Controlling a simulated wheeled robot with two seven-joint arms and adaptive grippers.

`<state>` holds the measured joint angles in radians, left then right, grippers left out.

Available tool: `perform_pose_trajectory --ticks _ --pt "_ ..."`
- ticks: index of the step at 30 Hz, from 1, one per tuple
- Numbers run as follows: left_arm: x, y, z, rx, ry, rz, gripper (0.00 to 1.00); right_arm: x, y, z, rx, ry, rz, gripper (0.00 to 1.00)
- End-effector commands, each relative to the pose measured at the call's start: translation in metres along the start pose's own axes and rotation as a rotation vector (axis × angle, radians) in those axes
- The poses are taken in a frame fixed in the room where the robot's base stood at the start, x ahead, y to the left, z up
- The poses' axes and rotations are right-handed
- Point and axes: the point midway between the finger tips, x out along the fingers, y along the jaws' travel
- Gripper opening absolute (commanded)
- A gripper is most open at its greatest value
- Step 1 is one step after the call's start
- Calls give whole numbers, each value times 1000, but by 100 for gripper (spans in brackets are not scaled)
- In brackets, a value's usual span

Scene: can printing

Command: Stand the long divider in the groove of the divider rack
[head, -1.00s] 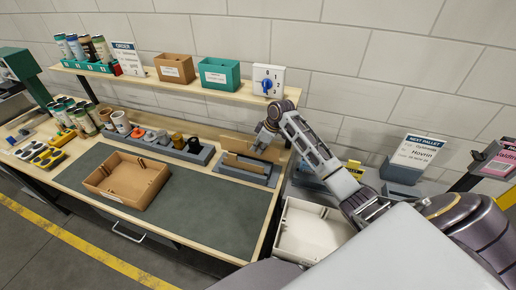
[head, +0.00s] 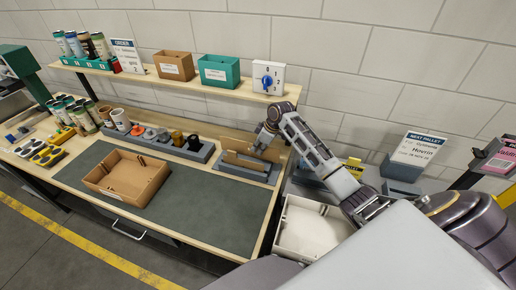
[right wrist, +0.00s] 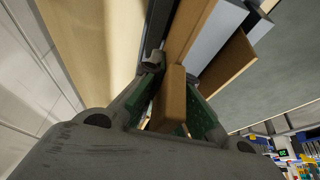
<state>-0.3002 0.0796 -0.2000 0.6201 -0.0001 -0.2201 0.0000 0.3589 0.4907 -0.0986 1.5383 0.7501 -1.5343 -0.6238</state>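The divider rack (head: 232,171) is a low grey block at the right end of the bench. A brown divider (head: 240,161) stands at its front side. The long divider, a brown board, is just behind it and partly hidden by my right gripper (head: 264,141). In the right wrist view, the long divider (right wrist: 173,98) is between the green-padded fingers of my right gripper, which looks shut on it. The other divider (right wrist: 226,68) and grey rack parts show beyond. Whether the long divider's lower edge sits in a groove is hidden. My left gripper is not in view.
A brown open tray (head: 126,180) stands on the grey mat (head: 205,205). A grey holder (head: 194,151) with several stamps is left of the rack. A shelf (head: 190,83) with boxes runs above. A white bin (head: 310,228) is to the right.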

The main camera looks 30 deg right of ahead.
Motion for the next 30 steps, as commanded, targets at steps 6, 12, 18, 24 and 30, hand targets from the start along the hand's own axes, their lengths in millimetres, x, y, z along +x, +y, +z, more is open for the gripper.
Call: perform_pose_trajectory --ticks 6,12,18,24,30 --pt "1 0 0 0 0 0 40 4 0 2 0 0 0 0" --pt "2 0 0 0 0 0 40 7 0 3 0 -1 0 0" --pt "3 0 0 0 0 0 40 11 0 5 0 -1 -1 0" --pt "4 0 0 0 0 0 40 14 0 6 0 -1 -1 0" --pt "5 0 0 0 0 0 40 18 0 7 0 -1 -1 0"
